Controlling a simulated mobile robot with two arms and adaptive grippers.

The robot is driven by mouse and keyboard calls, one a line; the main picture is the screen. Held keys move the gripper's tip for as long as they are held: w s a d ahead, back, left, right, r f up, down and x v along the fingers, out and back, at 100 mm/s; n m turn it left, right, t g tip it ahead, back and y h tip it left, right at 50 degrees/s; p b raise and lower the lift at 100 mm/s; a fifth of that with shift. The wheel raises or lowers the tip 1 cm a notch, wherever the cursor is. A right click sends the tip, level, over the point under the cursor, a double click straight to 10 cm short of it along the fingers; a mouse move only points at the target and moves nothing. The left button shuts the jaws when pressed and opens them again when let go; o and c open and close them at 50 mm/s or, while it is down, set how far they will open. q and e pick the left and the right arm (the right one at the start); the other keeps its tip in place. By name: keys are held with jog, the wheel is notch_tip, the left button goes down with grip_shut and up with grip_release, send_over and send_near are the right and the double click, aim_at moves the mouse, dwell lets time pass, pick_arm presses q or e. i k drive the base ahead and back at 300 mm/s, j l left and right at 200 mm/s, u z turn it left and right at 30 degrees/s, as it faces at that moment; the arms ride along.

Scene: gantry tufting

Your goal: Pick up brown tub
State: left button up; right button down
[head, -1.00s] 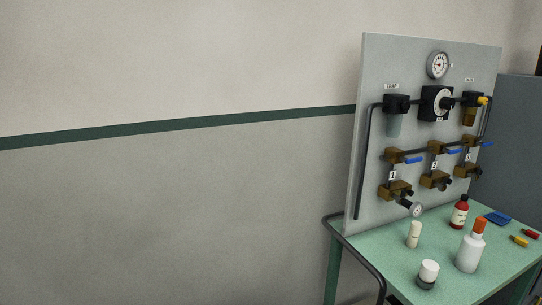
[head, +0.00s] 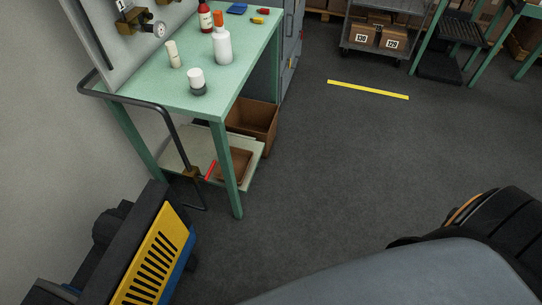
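Two brown open containers show in the head view under the green bench. A deeper brown tub (head: 262,118) stands behind the bench's front leg, partly hidden by the bench top and leg. A shallower brown tray-like tub (head: 237,168) sits on the bench's low shelf, partly hidden by the leg. I cannot tell which one the task names. Neither of my grippers is in view.
The green bench (head: 198,97) carries a white bottle (head: 222,47), a red bottle (head: 205,17) and small white containers. A yellow-slotted machine (head: 151,262) is at lower left. Dark floor (head: 330,165) is clear to the right.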

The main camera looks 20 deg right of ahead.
aim_at(242, 158)
jog(key=z, duration=0.4)
jog(key=i+l, duration=0.45)
jog(key=l, duration=0.3)
jog(key=i+l+u, duration=0.15)
jog(key=l+u, duration=0.25)
jog(key=i+l+u, duration=0.15)
jog(key=u, duration=0.2)
jog(key=l+u, duration=0.4)
jog(key=u, duration=0.2)
